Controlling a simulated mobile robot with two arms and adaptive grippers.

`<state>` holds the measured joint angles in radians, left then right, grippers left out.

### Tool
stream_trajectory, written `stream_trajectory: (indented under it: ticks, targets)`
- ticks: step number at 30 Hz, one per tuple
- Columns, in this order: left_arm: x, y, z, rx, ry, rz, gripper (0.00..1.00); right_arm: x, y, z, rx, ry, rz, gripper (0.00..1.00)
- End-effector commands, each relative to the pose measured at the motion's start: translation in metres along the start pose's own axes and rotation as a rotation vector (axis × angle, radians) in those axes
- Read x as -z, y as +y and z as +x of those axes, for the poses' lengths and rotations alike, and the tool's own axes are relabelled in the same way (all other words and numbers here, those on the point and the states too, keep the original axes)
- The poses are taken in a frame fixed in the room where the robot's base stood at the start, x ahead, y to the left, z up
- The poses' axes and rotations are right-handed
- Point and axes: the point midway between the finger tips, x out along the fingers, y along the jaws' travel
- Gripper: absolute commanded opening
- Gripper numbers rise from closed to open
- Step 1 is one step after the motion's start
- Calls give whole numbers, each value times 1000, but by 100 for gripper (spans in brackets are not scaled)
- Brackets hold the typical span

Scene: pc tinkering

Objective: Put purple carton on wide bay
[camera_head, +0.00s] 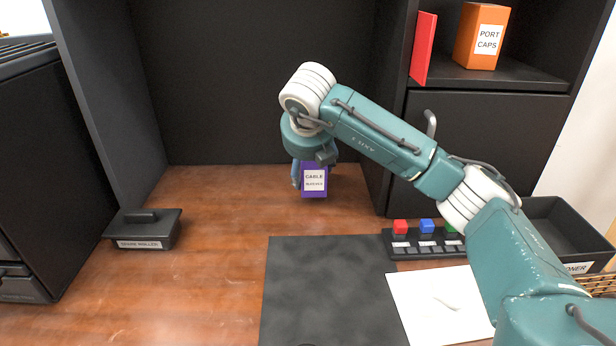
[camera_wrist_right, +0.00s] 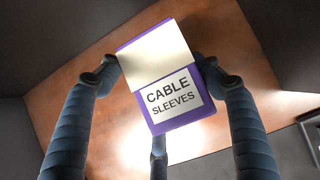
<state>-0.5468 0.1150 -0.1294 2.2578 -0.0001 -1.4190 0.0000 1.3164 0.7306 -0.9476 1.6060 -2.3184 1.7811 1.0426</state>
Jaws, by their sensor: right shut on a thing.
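The purple carton (camera_head: 314,192) has a white label reading "CABLE SLEEVES" and stands roughly upright in the head view. My right gripper (camera_head: 311,168) comes down on it from above and is shut on it. In the right wrist view, the carton (camera_wrist_right: 172,98) sits between the gripper's fingers (camera_wrist_right: 157,74), one on each side. The carton is at the wide bay (camera_head: 230,190), the broad wooden-floored space between dark side panels. I cannot tell whether its base touches the wood. My left gripper is not in view.
A dark lidded box (camera_head: 145,232) stands at the left. A dark mat (camera_head: 325,290), a white sheet (camera_head: 435,300) and a rack with coloured blocks (camera_head: 425,245) lie in front. A black bin (camera_head: 570,235) stands at the right. An orange carton (camera_head: 482,35) and red item (camera_head: 424,48) are on a shelf.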

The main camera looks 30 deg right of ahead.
Motion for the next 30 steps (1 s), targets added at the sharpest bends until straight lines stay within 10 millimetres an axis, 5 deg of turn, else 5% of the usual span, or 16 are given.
stream_trajectory:
  ticks: [4,11,12,14,24,30]
  targets:
    - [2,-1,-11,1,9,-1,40,14,0,21,1,2,-3,35]
    - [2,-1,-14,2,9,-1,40,15,0,22,1,1,-2,35]
    - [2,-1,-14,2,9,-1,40,15,0,23,2,2,-2,73]
    - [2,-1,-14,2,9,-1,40,15,0,23,2,2,-2,84]
    - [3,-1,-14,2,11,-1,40,14,0,20,0,1,-2,84]
    - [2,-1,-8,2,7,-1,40,13,1,-9,-2,-2,-1,84]
